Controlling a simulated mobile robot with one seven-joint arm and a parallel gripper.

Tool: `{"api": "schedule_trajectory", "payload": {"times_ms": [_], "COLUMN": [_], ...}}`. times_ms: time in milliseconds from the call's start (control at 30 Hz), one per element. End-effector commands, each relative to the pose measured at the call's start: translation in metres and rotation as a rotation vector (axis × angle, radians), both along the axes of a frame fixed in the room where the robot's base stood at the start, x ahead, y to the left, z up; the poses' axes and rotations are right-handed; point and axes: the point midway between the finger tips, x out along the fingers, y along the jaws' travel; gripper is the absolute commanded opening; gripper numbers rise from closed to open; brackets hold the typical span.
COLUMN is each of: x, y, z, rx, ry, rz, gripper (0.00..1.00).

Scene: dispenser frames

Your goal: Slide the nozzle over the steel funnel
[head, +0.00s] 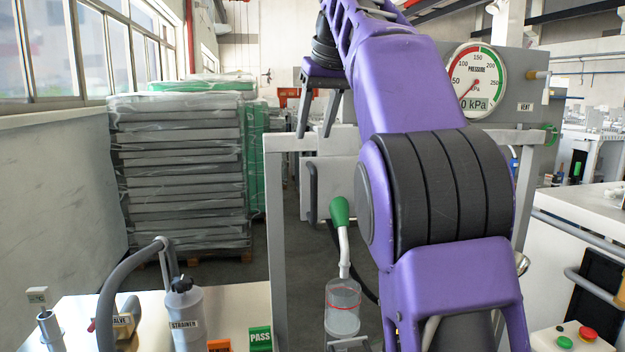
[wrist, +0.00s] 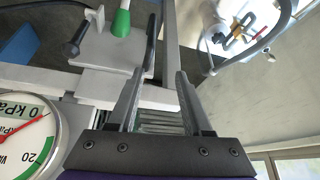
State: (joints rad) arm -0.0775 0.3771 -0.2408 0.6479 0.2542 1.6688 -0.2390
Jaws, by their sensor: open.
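The nozzle has a green grip (head: 340,212) and a white bent tube (head: 344,252) pointing down. Its lower end is at a clear cylinder (head: 342,312) with a red line around it. The green grip also shows at the top of the wrist view (wrist: 121,22). My gripper (head: 317,128) is open and empty, fingers pointing down, above and a little left of the nozzle in the head view. In the wrist view nothing is between the fingers (wrist: 163,80). A small silver rim (head: 522,263) shows beside my arm; I cannot tell if it is the steel funnel.
A grey frame post (head: 277,240) and its crossbar stand around the nozzle. A pressure gauge (head: 475,82) is at upper right. A strainer bottle (head: 185,315), a valve (head: 125,325) and a green PASS block (head: 260,339) stand at lower left. My arm hides much of the right middle.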

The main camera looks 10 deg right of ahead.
Motion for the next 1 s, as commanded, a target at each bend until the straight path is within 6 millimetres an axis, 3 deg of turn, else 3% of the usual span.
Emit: {"api": "schedule_trajectory", "payload": {"times_ms": [133, 433, 1000], "x": [-0.009, -0.001, 0.044], "y": [-0.017, -0.016, -0.006], "z": [-0.01, -0.039, -0.147], "rx": [-0.032, -0.035, -0.033], "ry": [0.073, 0.084, 0.081], "rz": [-0.003, -0.003, -0.003], "gripper": [0.5, 0.5, 0.5]}}
